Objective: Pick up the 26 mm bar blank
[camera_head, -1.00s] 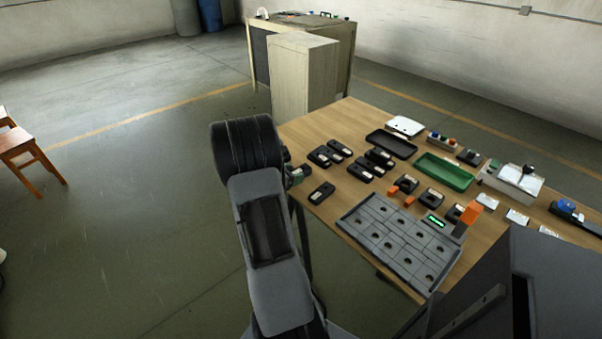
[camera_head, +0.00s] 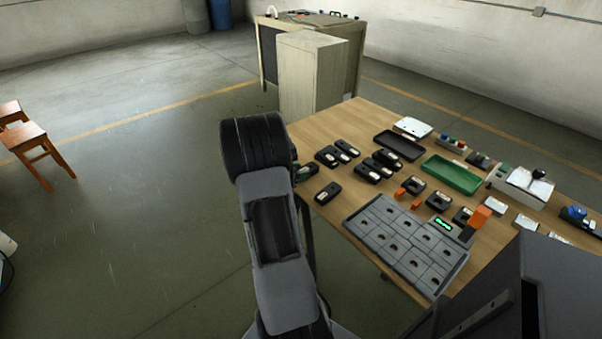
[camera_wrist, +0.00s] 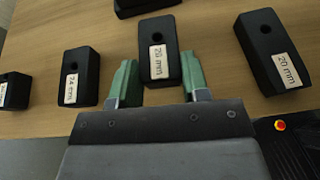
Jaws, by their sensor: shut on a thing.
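A black block (camera_wrist: 158,38) with a round hole in its top and a white label, which seems to read 26 mm, is in the middle of the wrist view. My gripper (camera_wrist: 159,82) has its green fingers on either side of this block and is shut on it. Whether the block is lifted off the table is hard to tell. In the head view my arm mostly hides the gripper, at the near left edge of the table (camera_head: 325,222).
In the wrist view, similar blocks stand left, labelled 24 mm (camera_wrist: 80,76), and right, labelled 20 mm (camera_wrist: 270,50). In the head view, a grey slotted tray (camera_head: 405,246), a green tray (camera_head: 452,173) and a black tray (camera_head: 398,146) lie further right.

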